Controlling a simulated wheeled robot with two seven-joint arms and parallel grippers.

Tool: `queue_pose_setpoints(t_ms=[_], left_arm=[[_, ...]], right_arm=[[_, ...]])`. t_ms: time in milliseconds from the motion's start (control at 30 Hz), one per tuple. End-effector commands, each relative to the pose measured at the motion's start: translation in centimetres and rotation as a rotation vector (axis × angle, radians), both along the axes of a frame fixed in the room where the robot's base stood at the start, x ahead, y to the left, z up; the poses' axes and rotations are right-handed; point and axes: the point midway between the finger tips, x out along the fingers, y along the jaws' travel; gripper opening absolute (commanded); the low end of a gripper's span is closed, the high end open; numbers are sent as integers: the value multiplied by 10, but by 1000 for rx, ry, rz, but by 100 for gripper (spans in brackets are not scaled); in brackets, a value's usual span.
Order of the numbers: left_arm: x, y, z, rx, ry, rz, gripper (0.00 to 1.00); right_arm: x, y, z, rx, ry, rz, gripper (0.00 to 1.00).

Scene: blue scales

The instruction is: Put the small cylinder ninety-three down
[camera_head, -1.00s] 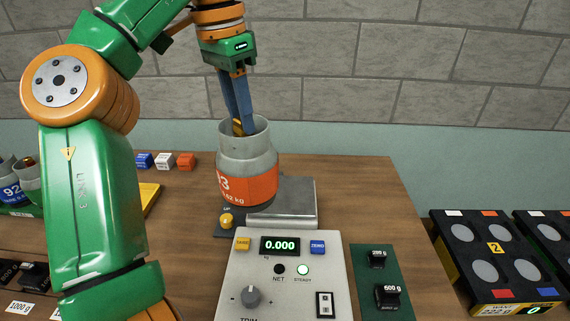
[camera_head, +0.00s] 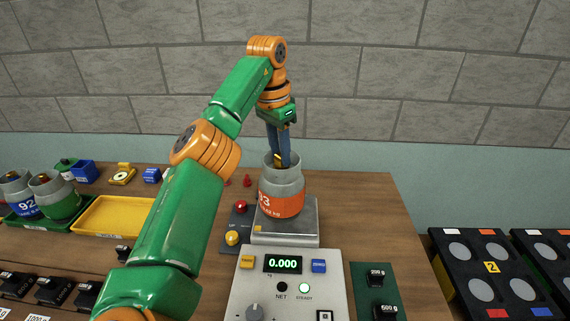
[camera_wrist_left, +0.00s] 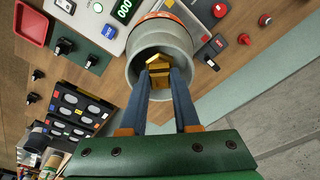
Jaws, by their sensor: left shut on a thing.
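The small cylinder ninety-three (camera_head: 281,201) is grey with an orange band whose visible digits end in 3. In the head view it is upright over the metal pan (camera_head: 285,236) of the scale; I cannot tell whether it touches the pan. My left gripper (camera_head: 279,162) reaches down into its open top. The left wrist view shows the cylinder's rim (camera_wrist_left: 135,75) around both blue fingers, which are shut on a brass piece (camera_wrist_left: 158,72) inside. The scale display (camera_head: 283,264) reads 0.000. My right gripper is not in view.
Two other cylinders stand in a green tray (camera_head: 20,222) at the left, beside a yellow tray (camera_head: 112,215). Black weights sit on a green mat (camera_head: 362,285) right of the scale. A black rack (camera_head: 470,250) stands at the far right.

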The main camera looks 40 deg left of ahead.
Motion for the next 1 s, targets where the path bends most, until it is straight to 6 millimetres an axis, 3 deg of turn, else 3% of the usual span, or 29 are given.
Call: queue_pose_setpoints(t_ms=[367,533,900,933,1000], left_arm=[[21,4,-25,-8,7,2,0],[20,5,-54,-4,4,2,0],[20,5,-60,-4,1,3,0],[20,5,-60,-4,3,3,38],[20,5,-60,-4,3,3,57]], right_arm=[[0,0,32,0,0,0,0],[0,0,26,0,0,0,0],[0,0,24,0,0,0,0],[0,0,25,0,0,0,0],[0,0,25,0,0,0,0]])
